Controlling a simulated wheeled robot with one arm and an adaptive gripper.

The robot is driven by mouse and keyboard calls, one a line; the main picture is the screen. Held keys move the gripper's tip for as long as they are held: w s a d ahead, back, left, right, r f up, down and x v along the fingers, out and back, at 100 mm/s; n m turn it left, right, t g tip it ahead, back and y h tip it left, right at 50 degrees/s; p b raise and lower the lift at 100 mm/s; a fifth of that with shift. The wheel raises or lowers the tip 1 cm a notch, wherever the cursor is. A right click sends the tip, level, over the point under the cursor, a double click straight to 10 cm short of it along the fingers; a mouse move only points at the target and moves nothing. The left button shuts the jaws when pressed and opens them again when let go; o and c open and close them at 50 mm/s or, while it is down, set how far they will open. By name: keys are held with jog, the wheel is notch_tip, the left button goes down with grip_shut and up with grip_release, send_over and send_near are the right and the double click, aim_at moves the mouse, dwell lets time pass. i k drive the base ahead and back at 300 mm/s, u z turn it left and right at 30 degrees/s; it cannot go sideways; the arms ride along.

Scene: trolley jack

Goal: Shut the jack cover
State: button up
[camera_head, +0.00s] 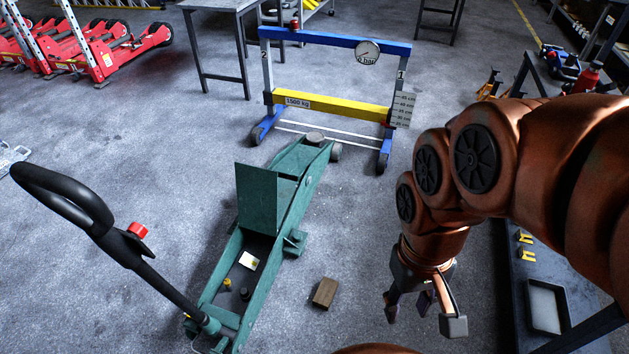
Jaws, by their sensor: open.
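The green trolley jack (301,196) stands on the floor in the middle, with its long black handle (155,270) slanting up to the left. Its cover (257,198) is a flat green panel standing upright across the frame, so the jack's body is open in front of it. Inside the open body lie a white and yellow label (249,260) and small yellow and black parts. My gripper (425,312) hangs to the right of the jack, pointing down. Its fingers are spread and empty, apart from the cover and the jack.
A brown block (325,293) lies on the floor between the jack and my gripper. A blue and yellow press frame (333,103) stands behind the jack. A dark bench with a grey tray (546,306) is at right.

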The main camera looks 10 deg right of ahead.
aim_at(257, 187)
jog(key=z, duration=1.05)
jog(key=i, duration=2.7)
jog(key=u, duration=1.55)
jog(key=i, duration=1.55)
jog(key=u, duration=3.1)
